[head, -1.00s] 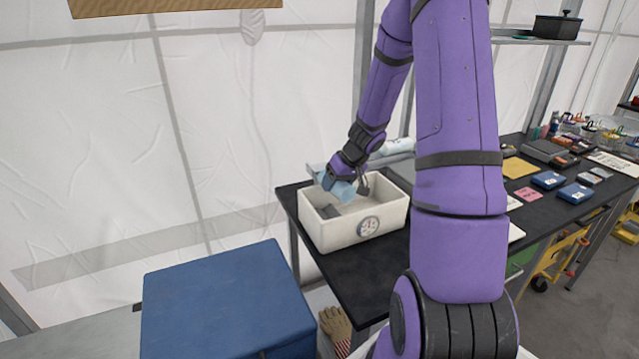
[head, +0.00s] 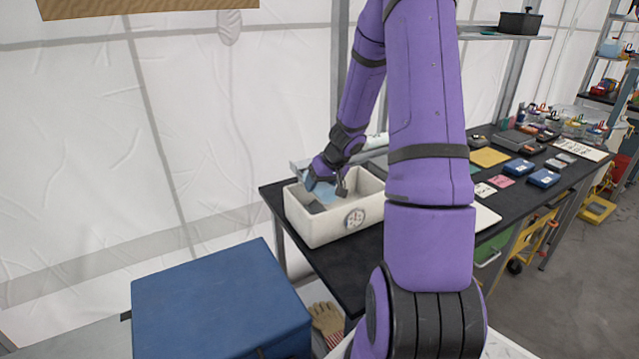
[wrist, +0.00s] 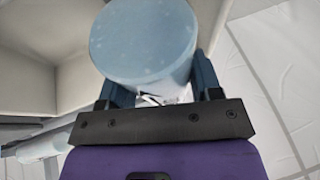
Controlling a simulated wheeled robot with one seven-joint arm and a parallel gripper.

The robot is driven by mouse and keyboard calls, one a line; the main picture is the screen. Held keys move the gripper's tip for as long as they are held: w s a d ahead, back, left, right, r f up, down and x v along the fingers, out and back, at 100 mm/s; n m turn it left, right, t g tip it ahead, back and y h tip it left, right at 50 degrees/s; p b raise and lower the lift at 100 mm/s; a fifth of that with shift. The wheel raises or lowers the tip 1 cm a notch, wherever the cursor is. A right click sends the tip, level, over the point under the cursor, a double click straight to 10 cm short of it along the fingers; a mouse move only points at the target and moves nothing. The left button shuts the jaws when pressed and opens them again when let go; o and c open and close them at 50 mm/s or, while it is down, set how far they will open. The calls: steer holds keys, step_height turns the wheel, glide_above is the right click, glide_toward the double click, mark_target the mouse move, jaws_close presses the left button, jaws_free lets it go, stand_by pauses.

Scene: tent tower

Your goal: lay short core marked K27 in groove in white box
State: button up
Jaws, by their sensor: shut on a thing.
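A pale blue cylindrical core (wrist: 145,42) is between the two fingers of my gripper (wrist: 162,78) in the wrist view, with one round end facing the camera. No K27 mark can be read on it. In the head view my gripper (head: 328,180) is low inside the white box (head: 328,232), and the core (head: 322,191) shows partly below it. The box stands on the black table's near left corner and has a round printed emblem on its front. The groove is hidden, and I cannot tell whether the core touches the box floor.
A blue padded box (head: 220,300) stands left of the black table (head: 350,275). A work glove (head: 327,322) lies between them. Blue cases (head: 543,177) and a yellow sheet (head: 489,157) lie to the right.

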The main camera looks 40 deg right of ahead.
steer(key=shift+f, duration=3.7)
steer(key=shift+s+f, duration=0.1)
steer(key=shift+f, duration=0.05)
steer(key=shift+s+a+f, duration=0.15)
steer(key=shift+f, duration=0.05)
steer(key=o, duration=1.2)
steer(key=shift+s, duration=0.1)
steer(key=shift+o, duration=0.2)
steer(key=shift+r, duration=0.1)
steer(key=v, duration=1.1)
steer(key=shift+w+r, duration=0.15)
steer(key=shift+w, duration=0.15)
